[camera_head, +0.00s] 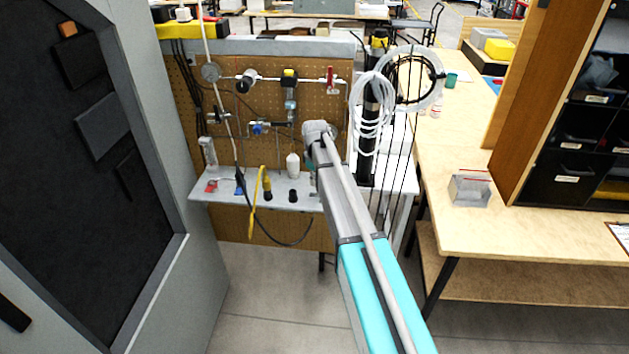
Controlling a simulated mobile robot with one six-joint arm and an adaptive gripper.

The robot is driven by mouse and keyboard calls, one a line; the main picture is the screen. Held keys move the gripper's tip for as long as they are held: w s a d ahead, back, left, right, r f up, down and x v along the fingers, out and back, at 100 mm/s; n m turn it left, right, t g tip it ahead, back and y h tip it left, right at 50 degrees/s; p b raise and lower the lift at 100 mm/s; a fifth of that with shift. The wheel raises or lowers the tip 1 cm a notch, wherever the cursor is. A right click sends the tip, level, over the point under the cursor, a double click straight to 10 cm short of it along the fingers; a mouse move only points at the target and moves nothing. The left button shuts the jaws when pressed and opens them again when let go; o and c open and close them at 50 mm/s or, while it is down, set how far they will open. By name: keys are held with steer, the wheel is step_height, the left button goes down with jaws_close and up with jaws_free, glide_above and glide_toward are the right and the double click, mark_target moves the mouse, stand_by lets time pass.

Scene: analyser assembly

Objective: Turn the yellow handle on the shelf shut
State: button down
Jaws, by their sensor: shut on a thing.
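A yellow handle-like piece (256,200) hangs over the front edge of the grey shelf (225,192), below the pegboard. Beside it on the shelf stands a small yellow-and-black fitting (267,184). I cannot tell how far the handle is turned. My arm reaches in from the lower right, and my gripper (311,158) is at its far end, above the shelf and right of the yellow handle, apart from it in the picture. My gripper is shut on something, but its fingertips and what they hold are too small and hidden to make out.
A pegboard (180,100) with pipes, gauges and valves rises behind the shelf. A white bottle (293,165) stands on the shelf near my gripper. White coiled tubing (372,100) hangs right of my arm. A grey cabinet (195,250) stands left, a wooden bench (540,235) right.

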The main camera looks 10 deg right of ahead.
steer(key=m, duration=0.2)
steer(key=d+m, duration=0.1)
steer(key=shift+w+m, duration=0.35)
steer(key=shift+m, duration=0.05)
steer(key=m, duration=0.1)
steer(key=d+m, duration=0.1)
steer(key=shift+w+m, duration=0.15)
steer(key=shift+m, duration=0.15)
steer(key=m, duration=0.2)
steer(key=d+m, duration=0.1)
steer(key=m, duration=0.1)
steer(key=d+m, duration=0.1)
steer(key=m, duration=0.1)
steer(key=c, duration=0.6)
jaws_free()
steer(key=shift+a+n, duration=0.15)
steer(key=shift+n, duration=0.15)
